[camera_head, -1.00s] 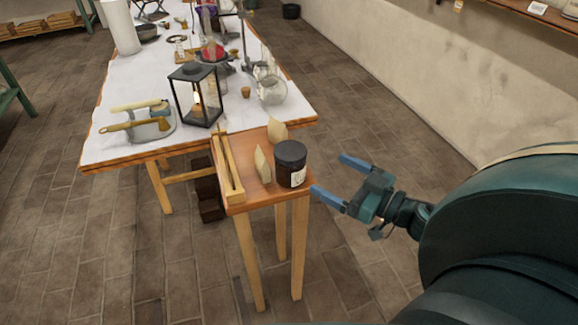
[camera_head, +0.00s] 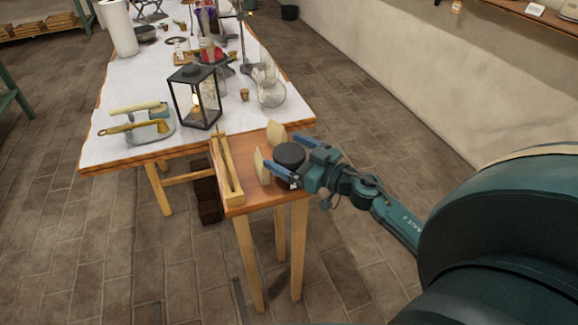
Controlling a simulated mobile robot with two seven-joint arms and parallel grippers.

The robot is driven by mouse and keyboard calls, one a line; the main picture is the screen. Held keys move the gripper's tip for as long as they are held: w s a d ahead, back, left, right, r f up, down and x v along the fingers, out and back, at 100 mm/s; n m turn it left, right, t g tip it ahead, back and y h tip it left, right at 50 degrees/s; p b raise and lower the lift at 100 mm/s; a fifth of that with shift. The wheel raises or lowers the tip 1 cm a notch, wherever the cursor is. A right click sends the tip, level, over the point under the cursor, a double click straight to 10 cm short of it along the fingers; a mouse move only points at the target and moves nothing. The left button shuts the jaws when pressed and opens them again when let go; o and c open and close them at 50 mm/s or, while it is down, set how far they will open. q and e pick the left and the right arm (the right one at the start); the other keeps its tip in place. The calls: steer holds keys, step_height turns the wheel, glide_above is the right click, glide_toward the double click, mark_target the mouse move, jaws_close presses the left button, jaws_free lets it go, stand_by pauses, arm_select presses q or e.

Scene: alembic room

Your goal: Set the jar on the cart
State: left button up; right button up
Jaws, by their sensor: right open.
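The dark jar (camera_head: 289,153) with a black lid stands upright on the small wooden stand (camera_head: 262,196), near its right edge. My right gripper (camera_head: 285,157) comes in from the right and is open, with one blue finger at the far side of the jar and the other at its near side. The fingers and palm hide most of the jar's body and label. I cannot tell whether the fingers touch it. I cannot make out a cart in this view. My left gripper is not in view.
Behind is a long white-topped table (camera_head: 125,85) with a black lantern (camera_head: 195,97) and glassware. The floor right of the stand is clear.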

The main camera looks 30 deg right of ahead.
steer(key=shift+w+a, duration=0.1)
steer(key=shift+w, duration=0.2)
steer(key=shift+c, duration=0.4)
